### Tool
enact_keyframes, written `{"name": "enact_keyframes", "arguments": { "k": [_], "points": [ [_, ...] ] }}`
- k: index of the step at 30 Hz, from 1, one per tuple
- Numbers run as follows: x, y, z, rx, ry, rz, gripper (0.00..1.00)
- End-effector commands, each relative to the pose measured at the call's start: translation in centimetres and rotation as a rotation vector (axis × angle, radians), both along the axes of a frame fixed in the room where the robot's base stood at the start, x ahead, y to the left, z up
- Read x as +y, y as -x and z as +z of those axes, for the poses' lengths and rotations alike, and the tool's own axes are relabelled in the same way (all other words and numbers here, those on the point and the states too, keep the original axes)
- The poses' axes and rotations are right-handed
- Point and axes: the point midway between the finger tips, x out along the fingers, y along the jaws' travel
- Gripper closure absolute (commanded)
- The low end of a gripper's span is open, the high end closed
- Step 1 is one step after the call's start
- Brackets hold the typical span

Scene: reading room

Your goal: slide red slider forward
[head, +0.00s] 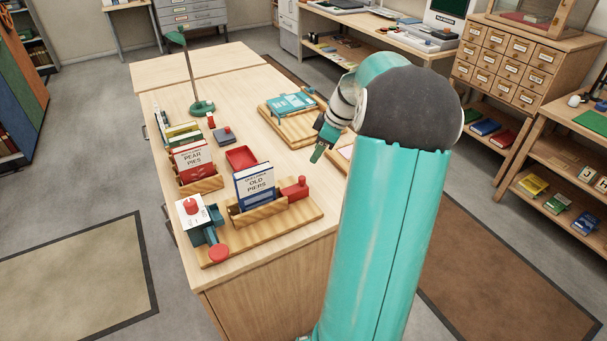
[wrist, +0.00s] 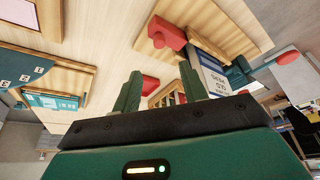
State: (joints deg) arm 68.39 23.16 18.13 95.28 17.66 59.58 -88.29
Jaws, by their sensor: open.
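The red slider (head: 295,190), a red block with a small upright knob, sits at the right end of a wooden board (head: 246,242), beside the holder with the blue "Old Piers" book (head: 255,187). In the wrist view the slider (wrist: 170,35) shows at the top, beyond the fingertips. My gripper (head: 319,152) hangs over the desk, behind and to the right of the slider in the head view, and apart from it. In the wrist view my gripper (wrist: 161,82) has its two green fingers spread, with nothing held between them.
On the board's left end stand a white plate with a red knob (head: 191,206) and a teal lever piece with a round red end (head: 219,253).

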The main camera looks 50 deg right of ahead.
Motion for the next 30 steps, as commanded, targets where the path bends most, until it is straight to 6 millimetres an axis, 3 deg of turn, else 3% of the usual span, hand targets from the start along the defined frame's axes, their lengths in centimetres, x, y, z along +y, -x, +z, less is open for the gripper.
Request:
{"name": "enact_keyframes", "arguments": {
  "k": [15, 21, 29, 30],
  "points": [
    [1.5, -3.2, -9.2, 0.002, -0.002, 0.0, 0.57],
    [1.7, -3.7, -10.6, 0.002, -0.001, -0.001, 0.57],
    [1.8, -3.8, -10.7, 0.002, 0.0, -0.002, 0.57],
    [1.8, -3.8, -10.7, 0.002, 0.0, -0.002, 0.63]
  ]
}}
